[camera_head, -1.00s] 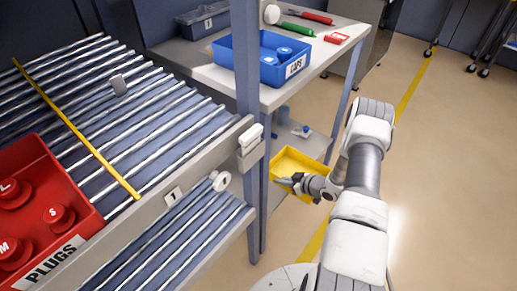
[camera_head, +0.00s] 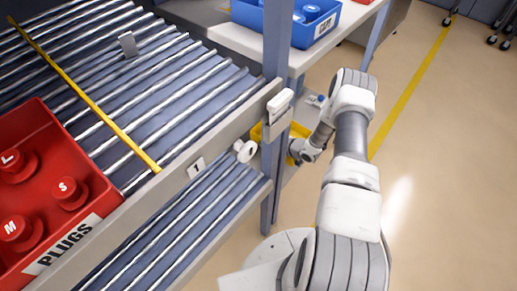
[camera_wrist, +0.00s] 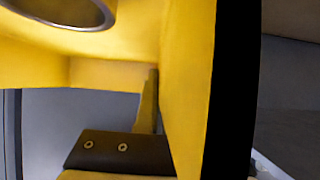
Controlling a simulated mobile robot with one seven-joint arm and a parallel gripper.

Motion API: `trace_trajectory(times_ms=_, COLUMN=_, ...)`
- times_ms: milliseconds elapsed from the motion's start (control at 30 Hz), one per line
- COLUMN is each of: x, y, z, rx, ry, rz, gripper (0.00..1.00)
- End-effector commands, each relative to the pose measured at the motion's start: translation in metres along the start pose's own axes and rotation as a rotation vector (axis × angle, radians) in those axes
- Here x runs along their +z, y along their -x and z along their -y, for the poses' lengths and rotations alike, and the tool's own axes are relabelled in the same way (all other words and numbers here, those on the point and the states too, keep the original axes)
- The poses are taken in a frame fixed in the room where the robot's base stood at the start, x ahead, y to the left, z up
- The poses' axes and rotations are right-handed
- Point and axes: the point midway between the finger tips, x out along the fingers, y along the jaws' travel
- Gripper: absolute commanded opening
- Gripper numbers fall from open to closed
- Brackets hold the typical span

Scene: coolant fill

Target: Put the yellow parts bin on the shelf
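The yellow parts bin (camera_head: 257,132) is mostly hidden behind the upright post and my wrist in the head view. My gripper (camera_head: 297,152) is at the bin's near right side, and its fingertips are hard to see there. In the wrist view the yellow bin wall (camera_wrist: 188,80) is very close, beside a dark finger part with two bolts (camera_wrist: 105,148). The gripper appears shut on the bin's wall. The bin is beside the lower shelf (camera_head: 301,112) of the workbench. I cannot tell whether it touches the shelf.
A grey upright post (camera_head: 275,60) stands in front of the bin. The roller rack (camera_head: 140,75) with a red PLUGS bin (camera_head: 60,215) fills the left. A blue CAPS bin (camera_head: 285,25) stands on the bench top.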

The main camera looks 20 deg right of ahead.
Motion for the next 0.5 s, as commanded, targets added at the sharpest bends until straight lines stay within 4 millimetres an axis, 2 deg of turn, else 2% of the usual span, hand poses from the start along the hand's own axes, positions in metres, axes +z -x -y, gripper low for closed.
trace_trajectory(times_ms=33, x=0.004, y=-0.015, z=0.003, rx=-0.002, ry=0.002, rz=-0.002, gripper=0.00)
trace_trajectory(times_ms=133, x=0.003, y=-0.032, z=0.005, rx=-0.001, ry=0.002, rz=-0.001, gripper=0.00)
trace_trajectory(times_ms=333, x=0.003, y=-0.045, z=0.006, rx=0.001, ry=0.000, rz=0.000, gripper=0.00)
trace_trajectory(times_ms=500, x=0.022, y=-0.057, z=0.007, rx=0.001, ry=-0.001, rz=0.001, gripper=0.00)
